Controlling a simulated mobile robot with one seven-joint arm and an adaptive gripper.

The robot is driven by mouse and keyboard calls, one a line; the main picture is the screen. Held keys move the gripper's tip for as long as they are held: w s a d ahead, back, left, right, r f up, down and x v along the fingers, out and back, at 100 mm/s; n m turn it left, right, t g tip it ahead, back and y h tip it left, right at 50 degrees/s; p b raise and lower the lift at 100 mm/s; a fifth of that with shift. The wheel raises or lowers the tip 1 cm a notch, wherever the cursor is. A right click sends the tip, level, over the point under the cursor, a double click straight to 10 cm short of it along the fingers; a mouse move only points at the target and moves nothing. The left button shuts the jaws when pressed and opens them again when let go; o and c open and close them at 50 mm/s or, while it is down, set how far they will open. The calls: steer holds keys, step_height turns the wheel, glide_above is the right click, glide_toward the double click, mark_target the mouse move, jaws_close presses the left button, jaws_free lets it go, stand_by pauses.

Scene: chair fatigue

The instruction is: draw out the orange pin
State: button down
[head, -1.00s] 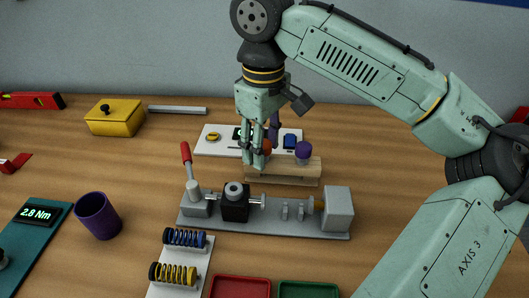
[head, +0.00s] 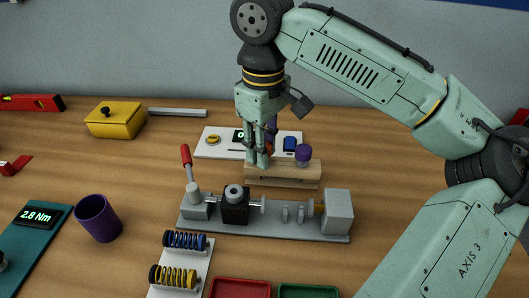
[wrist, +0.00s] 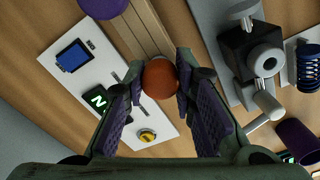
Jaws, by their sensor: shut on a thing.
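The orange pin (head: 269,148) has a round orange head and stands at the left end of a wooden block (head: 285,172). In the head view my gripper's fingers partly hide it. In the wrist view its head (wrist: 160,79) sits between the two fingertips. My gripper (head: 260,158) points down over the block and is shut on the orange head. The pin's shaft is hidden, so I cannot tell how deep it sits in the block.
A purple-headed pin (head: 303,150) stands at the block's right end. Behind is a white board (head: 215,148) with small devices. In front is a grey test rig (head: 300,229) with a red-handled lever (head: 187,157). A purple cup (head: 98,218) stands at left.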

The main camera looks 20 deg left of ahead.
steer(key=shift+r, duration=0.2)
steer(key=shift+r+p, duration=1.35)
steer(key=shift+p, duration=0.1)
steer(key=shift+r+p, duration=0.35)
steer(key=shift+r, duration=0.95)
steer(key=shift+r, duration=2)
